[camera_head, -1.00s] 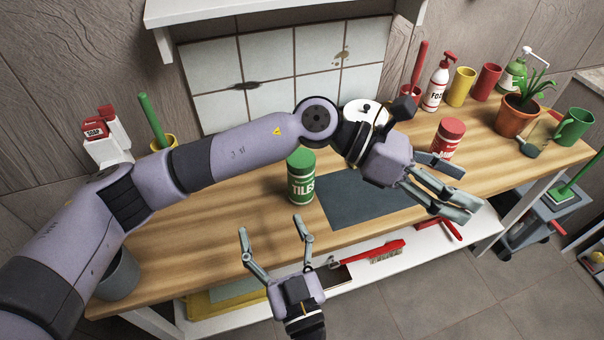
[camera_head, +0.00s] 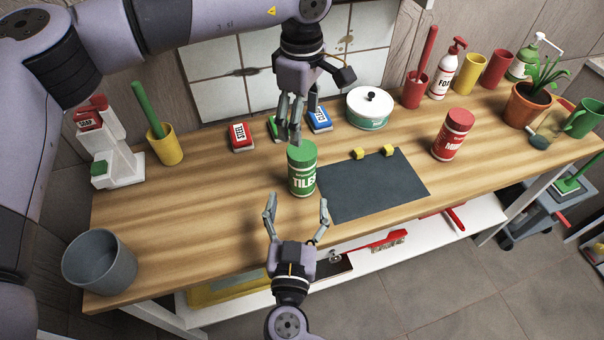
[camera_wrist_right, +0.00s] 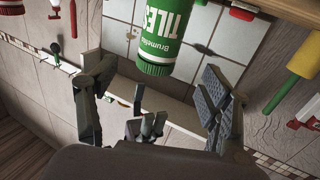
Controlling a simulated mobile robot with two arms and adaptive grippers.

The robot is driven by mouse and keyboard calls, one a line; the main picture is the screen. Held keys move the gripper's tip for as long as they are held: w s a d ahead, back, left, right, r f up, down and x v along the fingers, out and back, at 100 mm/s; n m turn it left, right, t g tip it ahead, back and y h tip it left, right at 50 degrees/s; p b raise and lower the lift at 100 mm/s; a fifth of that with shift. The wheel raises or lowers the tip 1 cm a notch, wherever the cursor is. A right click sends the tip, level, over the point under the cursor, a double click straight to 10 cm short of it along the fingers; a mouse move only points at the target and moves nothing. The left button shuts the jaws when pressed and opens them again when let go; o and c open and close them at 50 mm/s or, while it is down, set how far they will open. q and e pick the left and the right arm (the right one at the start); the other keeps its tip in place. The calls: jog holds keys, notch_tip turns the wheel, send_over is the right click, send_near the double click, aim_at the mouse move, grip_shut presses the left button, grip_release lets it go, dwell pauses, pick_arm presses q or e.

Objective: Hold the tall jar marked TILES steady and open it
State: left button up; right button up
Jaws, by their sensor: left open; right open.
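The tall green jar marked TILES (camera_head: 302,176) stands upright on the wooden counter, its green lid (camera_head: 301,151) on top. In the right wrist view the jar (camera_wrist_right: 167,35) shows ahead of and between the spread fingers. My left gripper (camera_head: 290,134) is open and points down just above and behind the lid; I cannot tell whether it touches. My right gripper (camera_head: 296,208) is open in front of the jar at the counter's front edge, its fingers spread toward the jar's lower part and apart from it.
A dark mat (camera_head: 375,188) lies right of the jar, with two small yellow blocks (camera_head: 374,153) at its back edge. A red jar (camera_head: 453,135) stands farther right. A white lidded pot (camera_head: 370,108) stands behind. A grey bucket (camera_head: 99,262) is at front left. The counter left of the jar is clear.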

aim_at(301, 173)
jog(key=w, duration=0.7)
jog(key=w+d, duration=0.1)
jog(key=w, duration=0.3)
jog(key=shift+w, duration=0.35)
jog(key=shift+c, duration=0.4)
grip_shut()
